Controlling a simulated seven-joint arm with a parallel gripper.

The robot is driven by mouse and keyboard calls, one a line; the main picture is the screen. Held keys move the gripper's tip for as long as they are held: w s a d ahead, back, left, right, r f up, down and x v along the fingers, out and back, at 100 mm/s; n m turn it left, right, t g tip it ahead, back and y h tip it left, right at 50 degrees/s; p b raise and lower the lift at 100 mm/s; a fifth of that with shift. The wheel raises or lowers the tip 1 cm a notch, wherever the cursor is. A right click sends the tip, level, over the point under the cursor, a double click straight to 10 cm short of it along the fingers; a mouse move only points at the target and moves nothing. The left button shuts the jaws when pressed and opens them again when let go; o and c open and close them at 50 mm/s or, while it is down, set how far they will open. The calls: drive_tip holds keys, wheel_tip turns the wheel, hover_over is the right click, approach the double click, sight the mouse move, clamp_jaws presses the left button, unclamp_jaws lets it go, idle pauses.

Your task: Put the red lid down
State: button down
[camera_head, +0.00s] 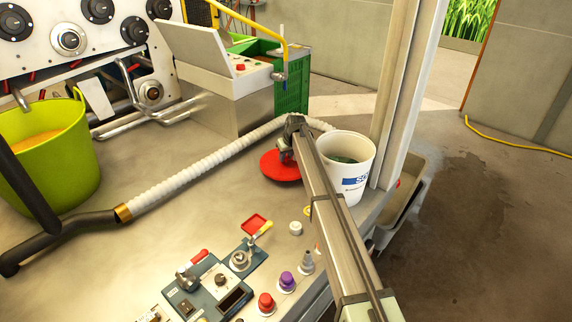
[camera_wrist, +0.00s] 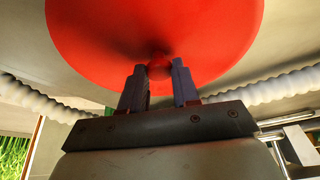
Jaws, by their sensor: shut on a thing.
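The red lid (camera_head: 279,167) is a round disc over the grey worktop, left of the white bucket. It also fills the top of the wrist view (camera_wrist: 100,40). My gripper (camera_head: 287,152) is shut on the lid's small round knob (camera_wrist: 159,67), with one finger on each side of it. The lid looks roughly level in the head view. I cannot tell whether its underside touches the worktop. The white bucket (camera_head: 355,158) has blue lettering and is open, with something dark green inside. My arm hides part of its left side.
A white corrugated hose (camera_head: 205,168) crosses the worktop behind and left of the lid. A green bucket (camera_head: 45,150) stands at the left. A control panel with red and purple buttons (camera_head: 287,280) is in front. The worktop between hose and panel is mostly clear.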

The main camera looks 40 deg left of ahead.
sight(286, 161)
drive_tip(key=shift+f, duration=2.05)
drive_tip(key=shift+f, duration=0.15)
drive_tip(key=c, duration=0.8)
unclamp_jaws()
drive_tip(key=v, duration=1.2)
